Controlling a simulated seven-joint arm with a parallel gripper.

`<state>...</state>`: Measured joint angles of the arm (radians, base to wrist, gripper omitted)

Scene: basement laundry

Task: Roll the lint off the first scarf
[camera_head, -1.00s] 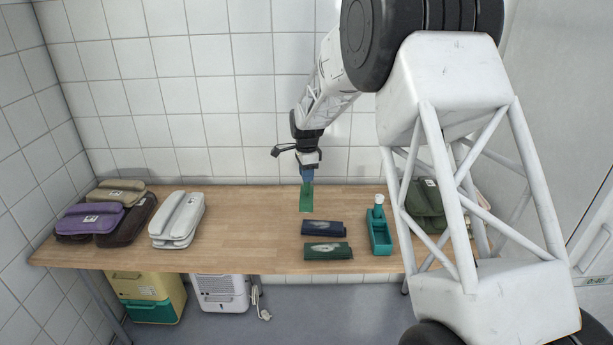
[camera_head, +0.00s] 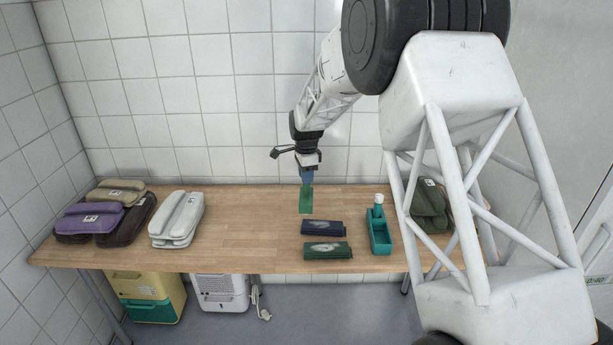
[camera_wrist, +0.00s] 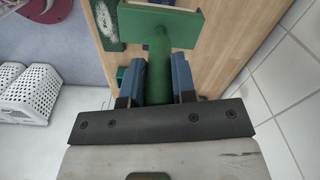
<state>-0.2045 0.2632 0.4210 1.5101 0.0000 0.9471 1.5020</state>
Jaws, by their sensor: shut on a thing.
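My gripper (camera_head: 307,178) is shut on the handle of a green tool (camera_head: 306,200) with a flat, wide head. It hangs over the back middle of the table. In the wrist view, my blue fingers (camera_wrist: 160,80) clasp the green handle, and the tool's crosswise head (camera_wrist: 160,22) is beyond them. A folded navy scarf (camera_head: 312,229) and a folded dark green scarf (camera_head: 340,254) lie nearer the front edge, apart from the tool. Part of the green scarf (camera_wrist: 108,22) shows in the wrist view. Which scarf is the first cannot be told.
A teal tray (camera_head: 381,246) with a white-topped upright stands right of the scarves. A white folded stack (camera_head: 178,218) and purple, brown and tan bundles (camera_head: 90,218) lie left. An olive bundle (camera_head: 428,200) is partly behind my arm. The table's left-middle is clear.

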